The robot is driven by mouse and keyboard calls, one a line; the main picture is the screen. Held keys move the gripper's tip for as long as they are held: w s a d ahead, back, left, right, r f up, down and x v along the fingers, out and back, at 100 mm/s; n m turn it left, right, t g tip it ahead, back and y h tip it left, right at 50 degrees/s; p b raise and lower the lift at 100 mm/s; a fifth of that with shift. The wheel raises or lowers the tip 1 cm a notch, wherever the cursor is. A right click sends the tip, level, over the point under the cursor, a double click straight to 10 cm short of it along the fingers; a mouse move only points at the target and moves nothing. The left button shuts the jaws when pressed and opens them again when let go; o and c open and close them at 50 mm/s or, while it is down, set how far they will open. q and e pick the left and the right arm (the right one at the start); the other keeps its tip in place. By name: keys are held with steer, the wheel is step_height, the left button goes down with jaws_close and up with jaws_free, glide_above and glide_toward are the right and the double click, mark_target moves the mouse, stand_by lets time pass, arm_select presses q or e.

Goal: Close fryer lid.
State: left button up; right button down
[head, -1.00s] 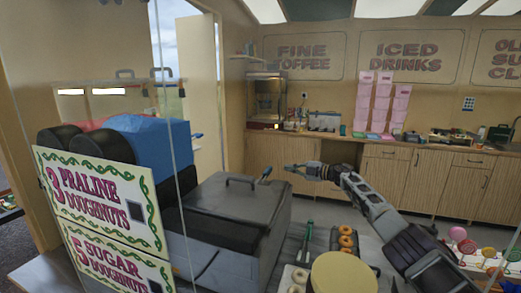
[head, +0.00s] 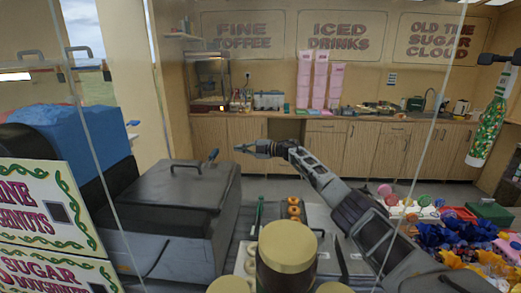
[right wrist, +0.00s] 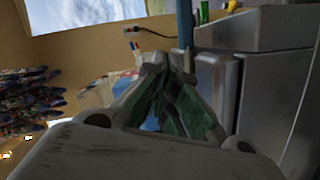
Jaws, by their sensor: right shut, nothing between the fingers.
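The grey metal fryer (head: 150,235) stands at centre left in the head view. Its flat lid (head: 170,190) lies down over the top, with a dark bar handle (head: 185,165) near the back edge. My left gripper is not in view.
Doughnut price signs (head: 50,225) and a blue-topped machine (head: 75,135) stand left of the fryer. A jar with a cream lid (head: 287,245) and doughnuts (head: 294,207) are in front. Wooden cabinets (head: 350,150) line the back wall. Floor before them is clear.

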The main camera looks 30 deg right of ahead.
steer(key=v, duration=1)
stand_by(0.3)
steer(key=shift+d, duration=0.1)
stand_by(0.5)
